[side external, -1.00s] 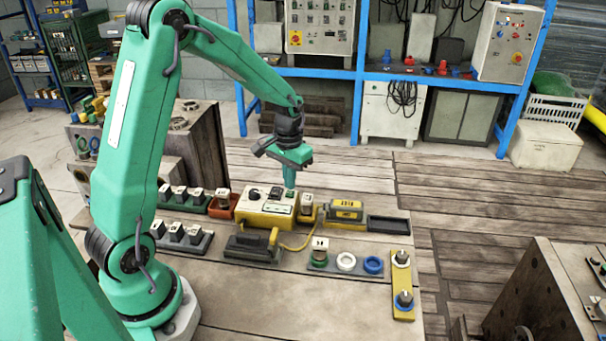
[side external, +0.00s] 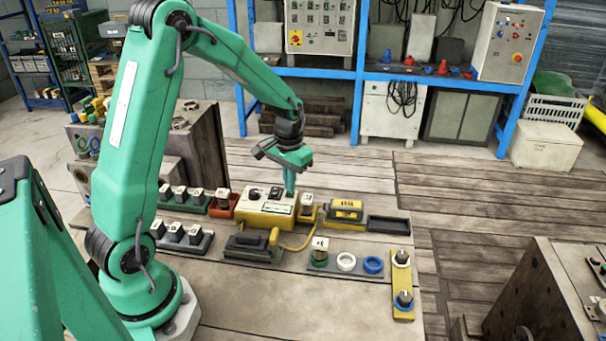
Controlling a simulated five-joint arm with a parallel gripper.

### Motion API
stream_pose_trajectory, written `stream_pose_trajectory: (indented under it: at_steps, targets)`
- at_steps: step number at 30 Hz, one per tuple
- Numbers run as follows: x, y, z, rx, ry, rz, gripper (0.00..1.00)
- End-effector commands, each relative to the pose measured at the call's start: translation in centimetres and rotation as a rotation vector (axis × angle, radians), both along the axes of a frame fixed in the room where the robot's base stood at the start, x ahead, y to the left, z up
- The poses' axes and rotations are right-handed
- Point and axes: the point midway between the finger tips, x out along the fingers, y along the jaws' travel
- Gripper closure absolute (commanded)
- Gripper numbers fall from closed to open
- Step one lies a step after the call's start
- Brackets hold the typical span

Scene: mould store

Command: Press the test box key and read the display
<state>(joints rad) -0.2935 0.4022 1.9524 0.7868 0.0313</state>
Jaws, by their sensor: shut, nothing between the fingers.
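The test box (side external: 266,208), yellow with a cream top and dark knobs, stands mid-bench in the side view. My gripper (side external: 290,191) is shut and empty, pointing down, with its tip at the box top's back right, where the key is. The tip covers the key, and I cannot tell how far it is pressed. A dark and yellow unit (side external: 345,214) to the right has a lit yellow display (side external: 347,204). Its dark characters are too small to read surely.
A cream-topped block (side external: 306,206) stands close right of the test box. A black tray (side external: 388,225) lies at the right. In front are a dark yellow-handled tool (side external: 250,246), a grey ring plate (side external: 345,263) and a yellow plate (side external: 402,283). Several cream-topped blocks stand left.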

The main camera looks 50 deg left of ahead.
Motion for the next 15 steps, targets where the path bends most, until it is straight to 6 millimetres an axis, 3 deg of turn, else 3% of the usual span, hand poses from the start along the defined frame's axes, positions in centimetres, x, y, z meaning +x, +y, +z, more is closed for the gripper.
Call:
stream_pose_trajectory:
  at_steps: [15]
  targets:
    - [-0.02,-0.01,-0.57,0.000,0.001,0.000,1.00]
